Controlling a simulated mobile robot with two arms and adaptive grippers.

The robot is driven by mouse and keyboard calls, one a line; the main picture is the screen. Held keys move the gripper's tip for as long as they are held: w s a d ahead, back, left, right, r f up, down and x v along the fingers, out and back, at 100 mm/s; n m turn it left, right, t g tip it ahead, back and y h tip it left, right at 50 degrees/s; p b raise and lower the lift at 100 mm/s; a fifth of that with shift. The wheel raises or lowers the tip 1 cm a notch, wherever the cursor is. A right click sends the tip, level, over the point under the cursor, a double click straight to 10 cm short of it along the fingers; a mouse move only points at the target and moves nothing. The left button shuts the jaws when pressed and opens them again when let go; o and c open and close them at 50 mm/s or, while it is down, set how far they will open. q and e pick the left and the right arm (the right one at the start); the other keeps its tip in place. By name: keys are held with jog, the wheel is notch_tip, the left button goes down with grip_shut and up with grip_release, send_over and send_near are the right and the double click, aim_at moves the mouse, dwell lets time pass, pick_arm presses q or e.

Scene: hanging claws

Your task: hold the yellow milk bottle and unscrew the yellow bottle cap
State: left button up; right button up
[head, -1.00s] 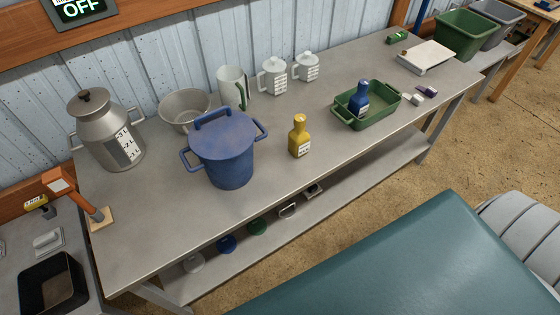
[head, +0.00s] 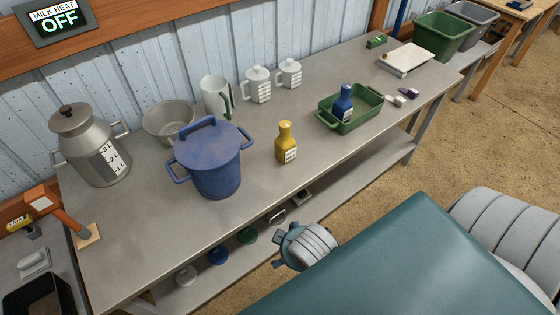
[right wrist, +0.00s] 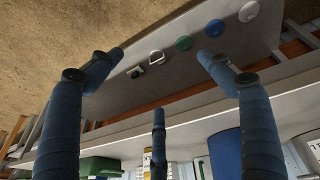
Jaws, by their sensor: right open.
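The yellow milk bottle (head: 286,154) stands upright on the grey workbench (head: 250,215), right of the blue pot. Its yellow cap (head: 285,126) sits on top of the neck. My right gripper (right wrist: 161,54) shows in the right wrist view with its blue fingers spread and nothing between them. It faces the shelf under the bench. A grey and teal part of my arm shows low in the head view, in front of the bench and apart from the bottle. I cannot make out the yellow bottle surely in the right wrist view. My left gripper is out of view.
A blue lidded pot (head: 211,170) stands left of the bottle. A green tray (head: 337,124) holding a blue bottle (head: 343,103) is to its right. Mugs and a metal bowl (head: 166,122) are behind. Small round items lie on the lower shelf (head: 220,270). Bench in front of the bottle is clear.

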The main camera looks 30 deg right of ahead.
jog(key=w+d+r+m+t+h, duration=0.35)
jog(key=w+d+r+m, duration=0.2)
jog(key=w, duration=0.45)
jog(key=m+t+h, duration=0.3)
jog(key=h, duration=0.1)
send_near(284, 148)
pick_arm(q)
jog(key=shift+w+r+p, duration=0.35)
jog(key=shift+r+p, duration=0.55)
jog(key=shift+p, duration=0.05)
pick_arm(e)
jog(key=x, duration=1)
jog(key=shift+w+d, duration=0.3)
jog(key=shift+w, duration=0.05)
jog(key=shift+r, duration=0.1)
jog(key=c, duration=1.5)
jog(key=o, duration=0.5)
jog(key=shift+s, duration=0.1)
grip_shut()
jog(key=shift+a, duration=0.1)
jog(key=shift+s+f, duration=0.1)
jog(key=shift+f, duration=0.1)
